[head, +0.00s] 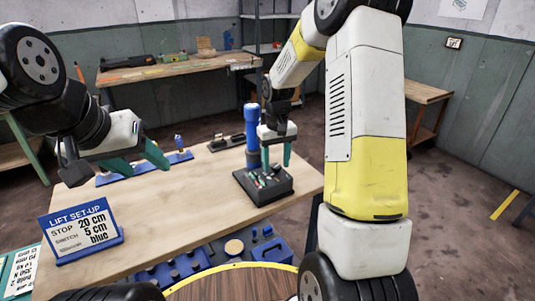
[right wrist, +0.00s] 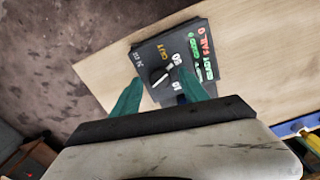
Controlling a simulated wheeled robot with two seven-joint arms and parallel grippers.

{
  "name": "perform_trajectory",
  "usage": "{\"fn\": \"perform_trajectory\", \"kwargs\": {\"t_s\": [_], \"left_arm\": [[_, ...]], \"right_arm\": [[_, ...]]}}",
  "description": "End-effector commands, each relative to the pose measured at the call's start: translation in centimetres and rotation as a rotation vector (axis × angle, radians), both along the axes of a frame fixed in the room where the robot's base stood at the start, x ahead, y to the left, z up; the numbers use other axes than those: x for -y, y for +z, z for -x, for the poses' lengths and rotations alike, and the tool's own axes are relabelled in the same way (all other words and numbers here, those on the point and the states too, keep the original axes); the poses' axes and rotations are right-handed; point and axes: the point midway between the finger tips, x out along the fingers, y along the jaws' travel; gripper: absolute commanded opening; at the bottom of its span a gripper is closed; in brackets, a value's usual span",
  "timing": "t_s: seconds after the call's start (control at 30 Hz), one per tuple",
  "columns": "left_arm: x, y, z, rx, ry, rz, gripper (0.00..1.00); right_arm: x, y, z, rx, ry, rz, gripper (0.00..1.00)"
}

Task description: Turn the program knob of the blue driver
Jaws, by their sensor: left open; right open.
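The blue driver (head: 252,128) is an upright blue cylinder at the back of a black control box (head: 282,191) on the right side of the wooden table. The box's top carries small coloured controls. In the right wrist view, the control panel (right wrist: 147,53) has white, yellow, green and red lettering and a knob with a white pointer (right wrist: 163,76). My right gripper (head: 278,154) is open above the box, its green fingers either side of the knob area in the wrist view (right wrist: 160,90); contact cannot be told. My left gripper (head: 140,164) is open and empty above the table's left side.
A "LIFT SET-UP" sign (head: 82,231) reads stop 20 cm, switch 5 cm, blue. A blue rail (head: 115,176) and a dark device (head: 227,141) lie at the table's back. A blue tray (head: 205,262) sits at the front. The table's middle (head: 185,200) is clear.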

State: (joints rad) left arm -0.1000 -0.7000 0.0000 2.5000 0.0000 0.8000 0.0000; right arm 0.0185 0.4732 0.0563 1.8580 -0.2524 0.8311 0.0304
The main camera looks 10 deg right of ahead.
Motion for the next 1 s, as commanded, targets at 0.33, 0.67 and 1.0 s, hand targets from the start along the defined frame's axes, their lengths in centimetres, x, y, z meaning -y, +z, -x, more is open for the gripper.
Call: {"fn": "perform_trajectory", "kwargs": {"t_s": [0.33, 0.67, 1.0], "left_arm": [[0.0, 0.0, 0.0, 0.0, 0.0, 0.0, 0.56], [0.0, 0.0, 0.0, 0.0, 0.0, 0.0, 0.56], [0.0, 0.0, 0.0, 0.0, 0.0, 0.0, 0.56]], "right_arm": [[0.0, 4.0, -0.1, 0.005, -0.001, -0.001, 0.52], [0.0, 7.7, 0.0, 0.0, 0.0, 0.0, 0.52], [0.0, 8.0, 0.1, 0.003, 0.0, -0.001, 0.52]]}}
